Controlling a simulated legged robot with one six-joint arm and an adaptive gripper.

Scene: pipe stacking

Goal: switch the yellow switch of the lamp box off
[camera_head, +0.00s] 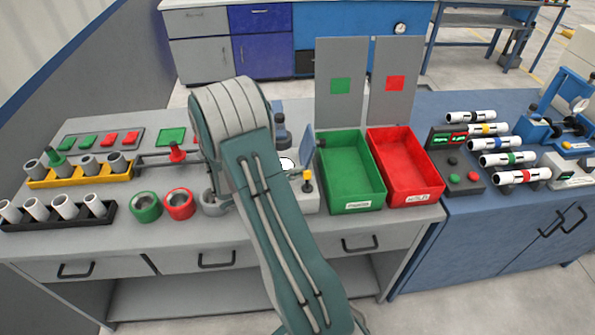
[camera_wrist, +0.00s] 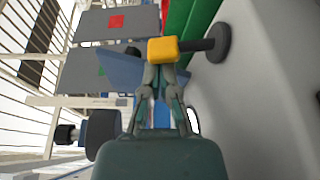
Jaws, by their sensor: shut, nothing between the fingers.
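The yellow switch (camera_head: 307,181) sits on the pale lamp box (camera_head: 309,203), left of the green bin. In the wrist view the yellow switch (camera_wrist: 163,50) is a block on a dark lever that runs right to a round dark base on a pale surface (camera_wrist: 260,110). My gripper (camera_wrist: 161,74) is shut and empty, its fingertips right at the near side of the yellow block. I cannot tell whether they touch it. In the head view my arm hides the gripper and part of the lamp box.
A green bin (camera_head: 355,201) and a red bin (camera_head: 412,194) stand right of the lamp box. Green and red rings (camera_head: 179,204) and pipe racks (camera_head: 81,178) are on the left. A blue table (camera_head: 510,215) at right holds more pipes. The bench's front strip is mostly clear.

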